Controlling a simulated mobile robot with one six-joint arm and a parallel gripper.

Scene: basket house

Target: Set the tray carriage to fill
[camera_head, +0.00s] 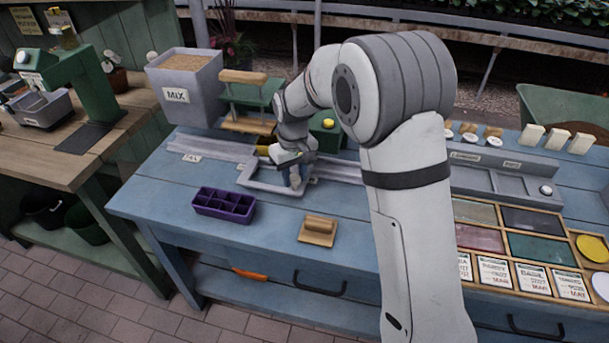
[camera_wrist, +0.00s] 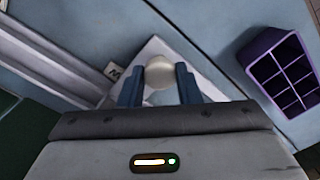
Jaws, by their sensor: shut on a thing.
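The tray carriage (camera_head: 262,188) is a pale grey frame on the blue bench, in front of a long grey rail (camera_head: 222,149). My gripper (camera_head: 296,182) is at the carriage's right end. In the wrist view, my gripper's two blue fingers (camera_wrist: 159,88) are shut on a round pale knob (camera_wrist: 159,71) of the carriage (camera_wrist: 150,48). A small label (camera_head: 192,158) sits at the rail's left end; its text is too small to read surely. Another label shows beside the rail in the wrist view (camera_wrist: 112,71). My arm hides part of the rail.
A purple compartment tray (camera_head: 223,204) lies in front of the carriage, also in the wrist view (camera_wrist: 281,72). A wooden hand block (camera_head: 319,230) lies to its right. A grey MIX bin (camera_head: 184,90) and green stand (camera_head: 245,100) are behind the rail. The front left bench is clear.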

